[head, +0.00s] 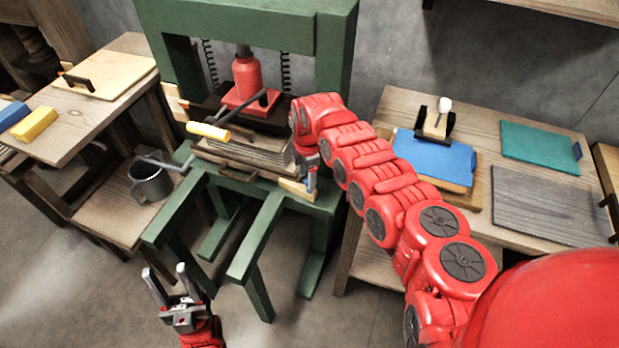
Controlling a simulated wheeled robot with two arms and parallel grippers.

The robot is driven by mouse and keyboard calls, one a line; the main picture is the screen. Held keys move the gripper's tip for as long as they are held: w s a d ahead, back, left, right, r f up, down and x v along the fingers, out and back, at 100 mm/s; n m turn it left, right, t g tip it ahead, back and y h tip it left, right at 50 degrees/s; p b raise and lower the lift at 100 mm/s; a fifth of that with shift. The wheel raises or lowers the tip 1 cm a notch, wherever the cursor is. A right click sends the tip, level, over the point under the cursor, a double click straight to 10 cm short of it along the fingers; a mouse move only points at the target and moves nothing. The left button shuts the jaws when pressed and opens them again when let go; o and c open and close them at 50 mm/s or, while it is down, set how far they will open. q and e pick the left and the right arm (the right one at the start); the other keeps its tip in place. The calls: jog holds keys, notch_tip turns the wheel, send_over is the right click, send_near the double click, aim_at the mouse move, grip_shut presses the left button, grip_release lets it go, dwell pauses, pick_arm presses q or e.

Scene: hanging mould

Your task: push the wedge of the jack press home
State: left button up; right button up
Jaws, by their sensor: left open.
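The green jack press (336,50) stands at the middle back, with a red jack (247,80) under its top beam. A lever with a yellow grip (208,132) sticks out in front of the jack. A stack of thin boards (245,155) lies on the press bed. A pale wooden wedge (297,189) is at the right front end of the bed. My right gripper (311,184) points down at the wedge, beside or touching it; its finger gap is hidden. My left gripper (167,270) is open and empty, low in front of the press legs.
A wooden table (60,125) at left holds a board with a handle and blue and yellow blocks. The right table (470,120) holds blue (430,155), green (540,147) and grey boards. Floor in front is clear.

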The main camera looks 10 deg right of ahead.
jog(key=shift+d, duration=0.2)
notch_tip(320, 180, up, 17)
jog(key=b, duration=0.1)
jog(key=shift+r+b, duration=0.15)
jog(key=shift+b, duration=0.2)
jog(key=shift+s+a, duration=0.1)
dwell(0.4)
